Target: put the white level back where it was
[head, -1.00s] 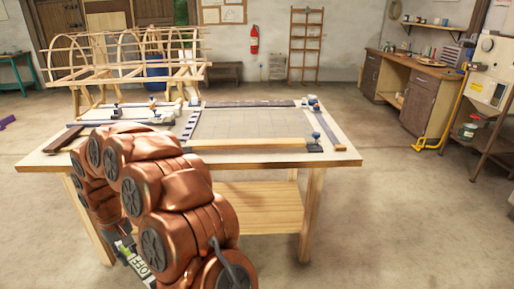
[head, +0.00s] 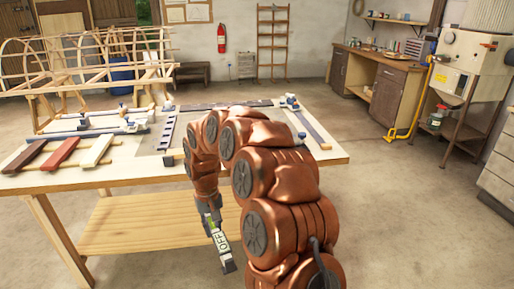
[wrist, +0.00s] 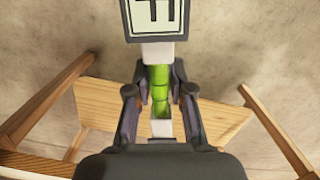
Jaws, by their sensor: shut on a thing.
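My arm hides part of the bench top.
The workbench (head: 330,155) carries a dark brown strip (head: 22,156), a red one (head: 60,153) and a white one (head: 98,150) at left, with clamps and rails behind. Its lower shelf (head: 140,228) is bare. A lath frame (head: 85,65) stands behind. Floor is free at right.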

